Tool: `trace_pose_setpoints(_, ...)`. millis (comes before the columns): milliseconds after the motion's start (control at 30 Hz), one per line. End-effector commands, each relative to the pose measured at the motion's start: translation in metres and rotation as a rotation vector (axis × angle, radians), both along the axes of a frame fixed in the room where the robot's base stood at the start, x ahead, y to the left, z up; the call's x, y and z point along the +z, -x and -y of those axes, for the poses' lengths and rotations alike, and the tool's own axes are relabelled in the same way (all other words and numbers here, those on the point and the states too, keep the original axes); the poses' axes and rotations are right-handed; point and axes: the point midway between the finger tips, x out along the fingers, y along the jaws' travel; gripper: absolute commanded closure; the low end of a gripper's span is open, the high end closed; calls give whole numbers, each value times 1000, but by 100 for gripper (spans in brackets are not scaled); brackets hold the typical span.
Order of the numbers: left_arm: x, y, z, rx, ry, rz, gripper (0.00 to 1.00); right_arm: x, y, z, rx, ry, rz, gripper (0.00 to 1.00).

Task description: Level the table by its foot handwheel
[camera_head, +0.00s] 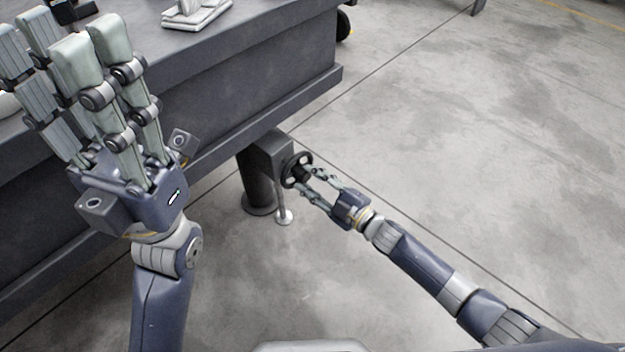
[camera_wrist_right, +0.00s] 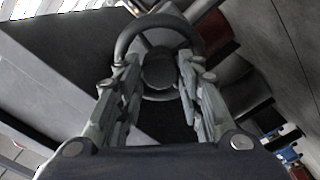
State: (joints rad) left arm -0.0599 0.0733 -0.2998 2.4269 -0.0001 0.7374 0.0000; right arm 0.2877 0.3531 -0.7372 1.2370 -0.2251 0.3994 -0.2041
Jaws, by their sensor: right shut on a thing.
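The dark table (camera_head: 240,100) fills the left of the head view. Its foot (camera_head: 255,185) stands on the floor below the table's near corner. A black handwheel (camera_head: 289,165) is mounted on the side of a grey block at that foot. My right gripper (camera_head: 311,181) reaches in from the lower right and is shut on the handwheel. In the right wrist view the wheel's rim (camera_wrist_right: 160,24) arches beyond the fingers, with the hub between them. My left gripper (camera_head: 75,60) is raised over the table's edge, fingers pointing up and spread apart, with nothing seen between them.
A thin rod with a round pad (camera_head: 284,215) stands next to the foot. The concrete floor (camera_head: 470,150) to the right is clear.

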Motion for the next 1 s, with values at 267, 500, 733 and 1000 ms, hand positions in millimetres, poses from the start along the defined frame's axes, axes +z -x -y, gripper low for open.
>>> trace_pose_setpoints(267, -2, -1, 0, 0, 1, -9, 60, -1, 0, 0, 0, 19, 17, 90)
trace_pose_setpoints(500, -2, -1, 0, 0, 0, -10, 60, -1, 1, 0, 0, 19, 17, 90)
trace_pose_setpoints(733, -1, -1, 0, -1, 0, -7, 60, -1, 1, 0, 0, 19, 17, 45)
trace_pose_setpoints(1000, 2, 0, -1, 1, 2, 1, 60, -1, 1, 1, 0, 19, 17, 45)
